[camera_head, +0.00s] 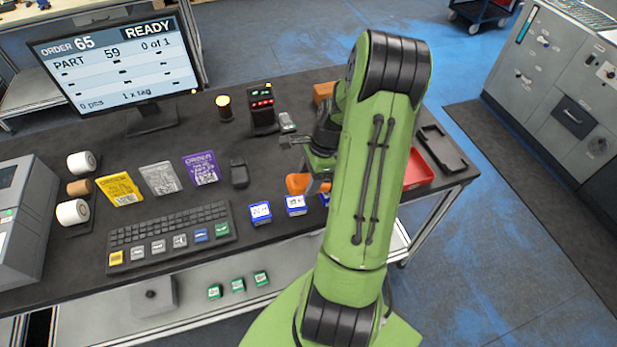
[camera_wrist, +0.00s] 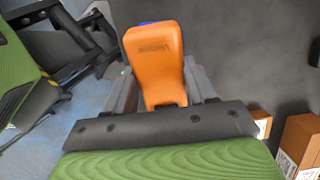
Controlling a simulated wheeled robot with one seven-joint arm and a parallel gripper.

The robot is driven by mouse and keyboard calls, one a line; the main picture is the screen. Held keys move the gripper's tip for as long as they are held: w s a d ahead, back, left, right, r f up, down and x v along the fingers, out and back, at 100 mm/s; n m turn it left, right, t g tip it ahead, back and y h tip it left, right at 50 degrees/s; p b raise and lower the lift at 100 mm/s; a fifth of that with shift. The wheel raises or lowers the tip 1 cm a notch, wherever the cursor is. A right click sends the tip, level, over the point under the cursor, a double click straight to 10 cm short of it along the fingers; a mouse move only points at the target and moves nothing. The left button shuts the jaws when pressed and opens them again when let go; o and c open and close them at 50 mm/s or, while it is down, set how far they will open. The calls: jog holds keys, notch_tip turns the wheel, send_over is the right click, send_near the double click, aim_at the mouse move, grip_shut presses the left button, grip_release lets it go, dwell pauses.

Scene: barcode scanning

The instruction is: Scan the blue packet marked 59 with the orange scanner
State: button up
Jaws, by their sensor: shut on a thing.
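The orange scanner (camera_wrist: 155,62) is between the two fingers of my gripper (camera_wrist: 163,88), which is shut on it. In the head view the scanner (camera_head: 297,184) shows just left of my arm, above the table's front part. Two blue packets with white labels lie near the front edge, the left packet (camera_head: 260,212) and the right packet (camera_head: 295,205). A third blue packet (camera_head: 325,199) is mostly hidden behind my arm. Their numbers are too small to read. A sliver of blue shows at the scanner's far end in the wrist view.
The monitor (camera_head: 120,65) reads order 65, part 59, 0 of 1, READY. A keyboard (camera_head: 170,232) lies left of the packets. A red tray (camera_head: 417,170) is right of my arm. Brown boxes (camera_wrist: 300,140) show at the wrist view's lower right.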

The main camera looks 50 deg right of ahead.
aim_at(309, 179)
notch_tip(309, 179, up, 12)
jog(key=p, duration=1.1)
